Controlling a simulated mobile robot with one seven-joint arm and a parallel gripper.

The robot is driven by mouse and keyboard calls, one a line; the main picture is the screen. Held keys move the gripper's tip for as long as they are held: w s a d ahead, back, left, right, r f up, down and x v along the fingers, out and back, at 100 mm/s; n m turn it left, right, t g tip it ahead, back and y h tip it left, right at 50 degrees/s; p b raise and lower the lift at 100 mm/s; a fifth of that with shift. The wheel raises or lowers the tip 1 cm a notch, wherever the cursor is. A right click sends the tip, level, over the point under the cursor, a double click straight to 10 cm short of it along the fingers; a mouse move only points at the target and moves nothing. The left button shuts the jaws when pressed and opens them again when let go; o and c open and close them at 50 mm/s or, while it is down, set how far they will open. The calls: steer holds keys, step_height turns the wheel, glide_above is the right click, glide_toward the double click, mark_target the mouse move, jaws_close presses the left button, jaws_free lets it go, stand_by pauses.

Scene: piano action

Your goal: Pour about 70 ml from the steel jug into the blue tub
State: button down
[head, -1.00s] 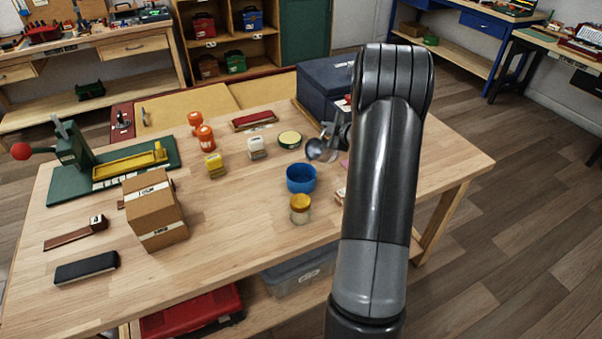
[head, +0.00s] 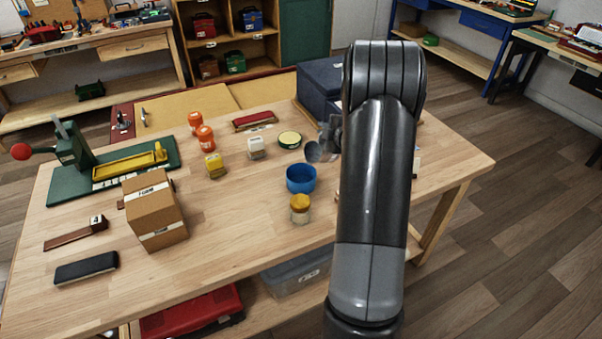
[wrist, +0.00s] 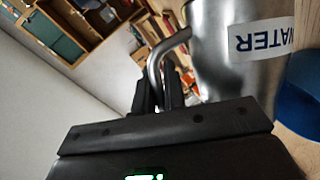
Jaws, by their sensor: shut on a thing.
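The steel jug (wrist: 225,45) bears a WATER label and fills the upper right of the wrist view. My gripper (wrist: 168,88) is shut on its handle. In the head view the jug (head: 313,152) is small and partly hidden by my gripper and arm. It is held just above and behind the blue tub (head: 301,179), slightly to its right. The tub stands upright on the bench, and its edge also shows at the right of the wrist view (wrist: 298,108). I see no stream of liquid, and the jug's exact tilt and the liquid level are unclear.
A yellow-lidded jar (head: 300,209) stands just in front of the tub. A dark blue box (head: 322,85) is at the back. The front middle of the bench is clear.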

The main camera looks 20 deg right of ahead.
steer(key=shift+a+r, duration=0.15)
steer(key=shift+s+a+r+n, duration=0.1)
steer(key=shift+a+r+n, duration=0.1)
steer(key=shift+n, duration=0.1)
steer(key=shift+s+a+r+n+t+h, duration=0.1)
steer(key=shift+a+r+n+t+h, duration=0.2)
steer(key=shift+h, duration=0.1)
stand_by(0.8)
steer(key=shift+s+a+r+n+t, duration=0.1)
steer(key=shift+s+a+r+n, duration=0.1)
steer(key=shift+a, duration=0.25)
steer(key=shift+s+a+r+n+t, duration=0.1)
steer(key=shift+s+a+r+n, duration=0.1)
steer(key=shift+a, duration=0.3)
steer(key=shift+s+a+r+n+t, duration=0.1)
steer(key=shift+a+n, duration=0.1)
steer(key=shift+a, duration=0.25)
stand_by(0.4)
